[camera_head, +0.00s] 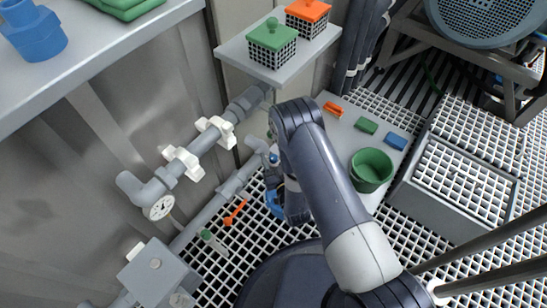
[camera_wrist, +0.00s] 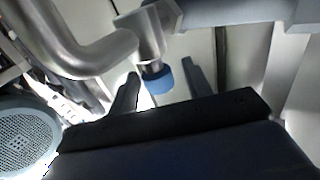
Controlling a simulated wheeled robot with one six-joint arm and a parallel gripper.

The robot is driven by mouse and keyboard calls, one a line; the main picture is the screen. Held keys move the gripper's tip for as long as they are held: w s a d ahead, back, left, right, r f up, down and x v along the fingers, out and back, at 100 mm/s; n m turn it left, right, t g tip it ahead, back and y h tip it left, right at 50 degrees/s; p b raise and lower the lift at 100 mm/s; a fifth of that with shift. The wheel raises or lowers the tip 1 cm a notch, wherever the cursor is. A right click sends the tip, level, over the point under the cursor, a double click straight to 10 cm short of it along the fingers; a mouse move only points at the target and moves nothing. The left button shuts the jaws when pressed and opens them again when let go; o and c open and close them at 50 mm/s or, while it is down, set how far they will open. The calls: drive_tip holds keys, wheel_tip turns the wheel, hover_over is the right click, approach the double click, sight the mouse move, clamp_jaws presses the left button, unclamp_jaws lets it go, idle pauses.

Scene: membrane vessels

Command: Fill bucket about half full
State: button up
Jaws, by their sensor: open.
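A green bucket (camera_head: 371,168) stands upright on the light grey platform at right in the head view. I see no clear liquid in it. My gripper (camera_wrist: 160,70) is open in the wrist view, its two dark fingers spread on either side of a grey pipe end with a blue cap or knob (camera_wrist: 159,80). I cannot tell whether the fingers touch it. In the head view, my arm mostly hides the gripper, beside the wall piping and well left of the bucket. A blue jug-like vessel (camera_head: 34,32) stands on the upper left shelf.
Grey piping with white-handled valves (camera_head: 214,131) and a gauge (camera_head: 158,207) runs along the left wall. An orange tool (camera_head: 235,212) lies on the grating. Small blocks, including a blue one (camera_head: 396,141), lie near the bucket. A shelf (camera_head: 238,50) holds lidded baskets.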

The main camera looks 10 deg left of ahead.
drive_tip(key=c, duration=1)
drive_tip(key=shift+o, duration=0.2)
drive_tip(key=shift+f+n+g+y+b, duration=0.1)
drive_tip(key=shift+n+g+y+b, duration=0.2)
drive_tip(key=shift+n+g+y, duration=0.15)
drive_tip(key=n+g+y+b, duration=0.2)
drive_tip(key=y, duration=0.1)
drive_tip(key=shift+w+d+g, duration=0.1)
drive_tip(key=shift+g, duration=0.15)
drive_tip(key=n+g+y+b, duration=0.2)
drive_tip(key=n+g, duration=0.1)
drive_tip(key=g, duration=0.1)
drive_tip(key=shift+n+g+y, duration=0.3)
drive_tip(key=shift+n+y, duration=0.05)
drive_tip(key=shift+n+g+y+b, duration=0.4)
drive_tip(key=shift+n+g, duration=0.75)
drive_tip(key=shift+g, duration=0.6)
drive_tip(key=shift+n+g+y+b, duration=0.3)
drive_tip(key=shift+n+g+b, duration=0.2)
drive_tip(key=shift+n+g, duration=0.95)
drive_tip(key=shift+g, duration=0.5)
